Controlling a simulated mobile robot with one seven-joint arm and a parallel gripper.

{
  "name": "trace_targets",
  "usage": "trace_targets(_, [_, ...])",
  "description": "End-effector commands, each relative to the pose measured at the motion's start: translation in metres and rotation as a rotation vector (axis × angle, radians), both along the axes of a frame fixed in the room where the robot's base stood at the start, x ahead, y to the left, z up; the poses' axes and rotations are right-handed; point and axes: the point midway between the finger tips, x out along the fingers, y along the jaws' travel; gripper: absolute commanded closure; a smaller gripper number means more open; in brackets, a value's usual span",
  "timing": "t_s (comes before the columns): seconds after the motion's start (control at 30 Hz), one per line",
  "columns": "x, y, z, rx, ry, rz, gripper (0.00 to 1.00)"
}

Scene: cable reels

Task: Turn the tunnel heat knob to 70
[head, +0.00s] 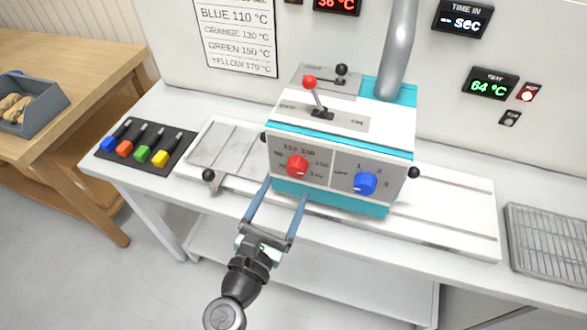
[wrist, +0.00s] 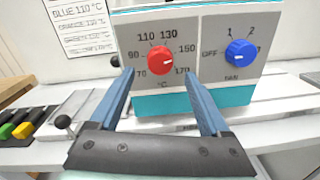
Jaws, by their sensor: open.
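The red heat knob (head: 297,166) is on the left half of the grey front panel of the white and teal tunnel machine (head: 340,140). In the wrist view the red knob (wrist: 160,60) has a dial marked 70 to 170 around it. Its small pale mark appears to point to the right and down, towards the 170 side. My gripper (head: 286,189) is open and empty, its blue fingers pointing at the panel just below the red knob. In the wrist view the fingertips (wrist: 158,82) stand either side of the knob's lower side, apart from it.
A blue fan knob (head: 365,184) sits right of the red one. Black ball handles stick out at the machine's sides. A red-topped lever (head: 310,83) stands on top. Coloured-handled tools (head: 142,143) lie left, a wire rack (head: 547,243) right. The tray display (head: 490,84) reads 64 °C.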

Motion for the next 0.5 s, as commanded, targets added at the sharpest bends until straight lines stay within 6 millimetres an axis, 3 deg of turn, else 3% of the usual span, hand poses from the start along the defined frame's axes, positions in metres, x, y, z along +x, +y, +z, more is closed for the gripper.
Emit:
trace_targets(0.2, [0.037, -0.014, 0.002, 0.001, -0.001, -0.002, 0.19])
trace_targets(0.5, [0.054, -0.020, 0.000, -0.001, -0.001, 0.001, 0.19])
